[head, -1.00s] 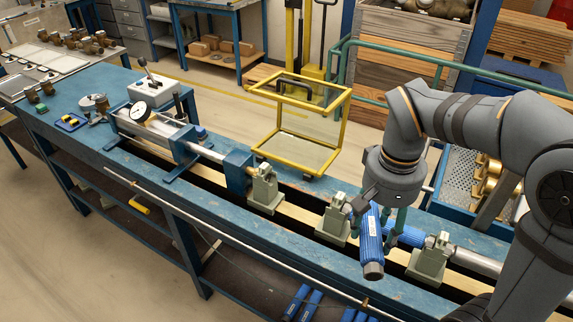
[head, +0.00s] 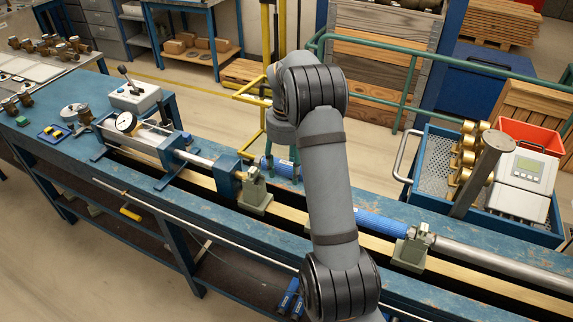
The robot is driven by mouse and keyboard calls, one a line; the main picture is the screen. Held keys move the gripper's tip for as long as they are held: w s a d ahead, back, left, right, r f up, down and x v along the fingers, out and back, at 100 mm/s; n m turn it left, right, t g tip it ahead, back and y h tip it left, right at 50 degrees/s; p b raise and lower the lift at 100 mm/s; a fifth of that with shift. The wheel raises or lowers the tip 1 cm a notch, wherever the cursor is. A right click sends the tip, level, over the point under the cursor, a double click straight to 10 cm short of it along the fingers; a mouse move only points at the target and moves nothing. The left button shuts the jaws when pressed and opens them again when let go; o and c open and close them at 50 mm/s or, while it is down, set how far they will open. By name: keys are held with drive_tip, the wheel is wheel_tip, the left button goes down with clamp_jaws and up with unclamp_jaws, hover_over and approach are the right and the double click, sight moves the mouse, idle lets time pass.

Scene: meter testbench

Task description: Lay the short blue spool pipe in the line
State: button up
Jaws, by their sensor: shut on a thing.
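The short blue spool pipe (head: 283,168) shows partly behind my arm, just right of the left grey-green clamp stand (head: 254,192). It now lies roughly along the direction of the line. My gripper (head: 284,162) is shut on it from above; its green fingers are partly hidden by my arm. The pipe's right end is hidden, and I cannot tell whether it hangs above the line or touches it. Another blue pipe (head: 381,223) sits in the line at the right, against the right clamp stand (head: 411,250). The middle clamp stand is almost wholly hidden by my arm.
A dial gauge (head: 126,122) and a white box (head: 135,97) stand at the bench's left. A blue tray (head: 424,190) with brass parts and a meter (head: 524,177) is at the right. A yellow frame (head: 250,140) stands behind the line, close to my gripper.

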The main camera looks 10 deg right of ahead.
drive_tip(key=shift+d+f+b, duration=0.15)
drive_tip(key=shift+f+b, duration=0.15)
drive_tip(key=shift+f, duration=0.1)
wheel_tip(320, 180, down, 5)
drive_tip(key=b, duration=0.3)
drive_tip(key=shift+w+b, duration=0.1)
drive_tip(key=shift+b, duration=0.2)
drive_tip(key=shift+f+b, duration=0.45)
drive_tip(key=shift+b, duration=0.3)
idle(0.4)
drive_tip(key=shift+f+b, duration=1.25)
drive_tip(key=shift+f, duration=0.05)
drive_tip(key=shift+f+b, duration=0.3)
drive_tip(key=shift+b, duration=0.1)
idle(0.3)
drive_tip(key=o, duration=1.8)
